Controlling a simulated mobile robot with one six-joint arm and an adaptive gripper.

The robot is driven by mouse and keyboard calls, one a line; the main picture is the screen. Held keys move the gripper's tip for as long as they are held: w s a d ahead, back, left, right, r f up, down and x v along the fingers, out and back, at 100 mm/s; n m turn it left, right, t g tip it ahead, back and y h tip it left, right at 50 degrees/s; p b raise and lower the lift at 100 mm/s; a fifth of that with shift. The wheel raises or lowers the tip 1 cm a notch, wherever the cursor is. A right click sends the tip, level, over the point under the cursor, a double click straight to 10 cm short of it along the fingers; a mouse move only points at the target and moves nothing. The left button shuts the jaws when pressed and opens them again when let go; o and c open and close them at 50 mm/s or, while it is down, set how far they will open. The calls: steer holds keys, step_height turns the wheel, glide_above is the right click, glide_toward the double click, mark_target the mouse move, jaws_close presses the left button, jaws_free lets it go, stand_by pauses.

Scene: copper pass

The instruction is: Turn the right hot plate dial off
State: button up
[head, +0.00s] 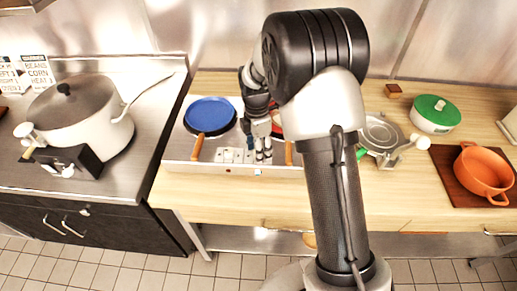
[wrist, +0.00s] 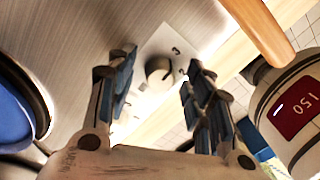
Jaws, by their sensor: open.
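The steel hot plate unit (head: 175,165) stands on the wooden counter, with a blue pan (head: 210,114) on its left side. A red pan on its right side is mostly hidden behind my arm. A round silver dial (wrist: 159,70) on a pale marked plate shows between my fingertips in the wrist view. Its pointer setting is too small to read. My gripper (wrist: 153,88) is open and empty, its fingers on either side of the dial's place in the picture. In the head view my gripper (head: 264,153) is over the unit's front right part and hides some of the controls.
Wooden handles (head: 197,147) jut toward the front edge; one (wrist: 262,28) is near my right finger. A grey round body with a red panel (wrist: 300,108) reading 150 is close on the right. A large white pot (head: 80,118), green-lidded pot (head: 435,113) and orange pot (head: 484,170) stand aside.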

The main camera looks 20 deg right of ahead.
steer(key=c, duration=1.1)
